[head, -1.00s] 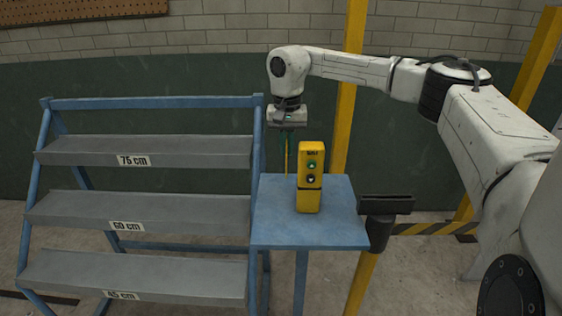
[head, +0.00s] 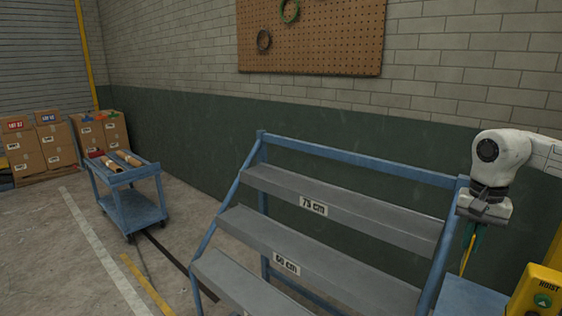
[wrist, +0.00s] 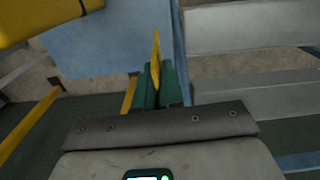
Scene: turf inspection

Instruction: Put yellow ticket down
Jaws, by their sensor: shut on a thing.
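My gripper (head: 474,238) hangs fingers down at the right edge of the head view. Its green fingers are shut on the thin yellow ticket (head: 466,258). In the wrist view the yellow ticket (wrist: 155,58) stands edge-on between the two green fingers (wrist: 158,86) and sticks out past their tips. The ticket is held in the air; the gap below it is hard to judge. A blue table (head: 466,300) lies below and shows only partly; it is also in the wrist view (wrist: 100,45).
A yellow hoist control box (head: 540,292) stands on the table, close to the gripper's right. Stepped grey shelves (head: 345,212) on a blue frame stand left of the gripper. A blue cart (head: 132,208) and cartons (head: 30,150) are farther left. Floor between cart and shelves looks mostly open.

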